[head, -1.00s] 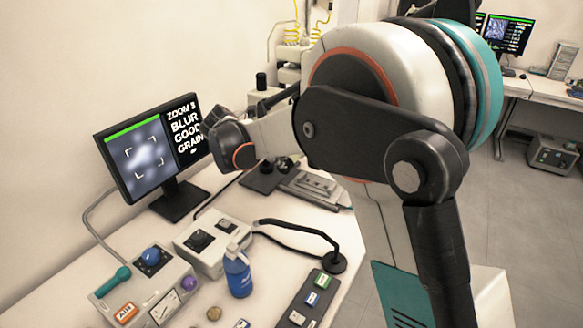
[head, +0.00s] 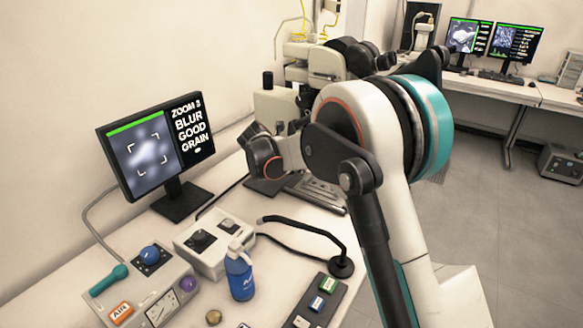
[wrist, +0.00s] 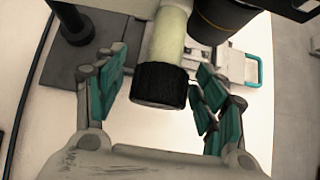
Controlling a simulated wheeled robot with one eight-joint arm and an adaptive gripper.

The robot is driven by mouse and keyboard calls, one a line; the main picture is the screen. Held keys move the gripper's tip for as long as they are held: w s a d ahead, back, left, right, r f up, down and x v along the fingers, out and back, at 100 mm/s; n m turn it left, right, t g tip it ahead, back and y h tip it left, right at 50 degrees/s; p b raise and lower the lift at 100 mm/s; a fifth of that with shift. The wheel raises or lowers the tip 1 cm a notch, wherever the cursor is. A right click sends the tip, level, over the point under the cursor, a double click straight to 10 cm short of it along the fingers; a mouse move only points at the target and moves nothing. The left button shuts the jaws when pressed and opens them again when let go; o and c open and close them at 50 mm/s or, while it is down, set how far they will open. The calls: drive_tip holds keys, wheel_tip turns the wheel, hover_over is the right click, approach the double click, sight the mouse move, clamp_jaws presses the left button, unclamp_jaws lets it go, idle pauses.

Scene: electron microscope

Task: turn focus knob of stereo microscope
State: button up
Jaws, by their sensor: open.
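In the wrist view, a black ribbed focus knob (wrist: 160,86) on a pale cylindrical shaft (wrist: 169,35) sits between the two teal-padded fingers of my gripper (wrist: 158,95). My gripper is open, with a finger on each side of the knob. The right finger is close to the knob, and I cannot tell whether it touches. In the head view the stereo microscope (head: 275,103) stands behind my arm, which hides the knob and my fingertips there.
A monitor (head: 156,145) reads "ZOOM 3 BLUR GOOD GRAIN" beside a blurry picture. A control box (head: 214,243), a blue bottle (head: 239,272) and a bent black lamp arm (head: 320,232) stand on the table. Open floor lies to the right.

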drive_tip(key=c, duration=1.1)
drive_tip(key=shift+w+r+n+g+h+p, duration=0.1)
drive_tip(key=shift+n+g+h+p, duration=0.55)
drive_tip(key=shift+h+p, duration=0.35)
drive_tip(key=n+g+h, duration=0.2)
drive_tip(key=h, duration=0.1)
drive_tip(key=shift+a+p, duration=0.1)
drive_tip(key=shift+p, duration=0.25)
drive_tip(key=n+h, duration=0.1)
drive_tip(key=g+h, duration=0.1)
drive_tip(key=shift+f+n+h, duration=0.25)
drive_tip(key=shift+n+h, duration=0.05)
drive_tip(key=shift+n, duration=0.05)
drive_tip(key=shift+n+h+b, duration=0.6)
drive_tip(key=shift+n+h, duration=0.4)
drive_tip(key=shift+h, duration=0.5)
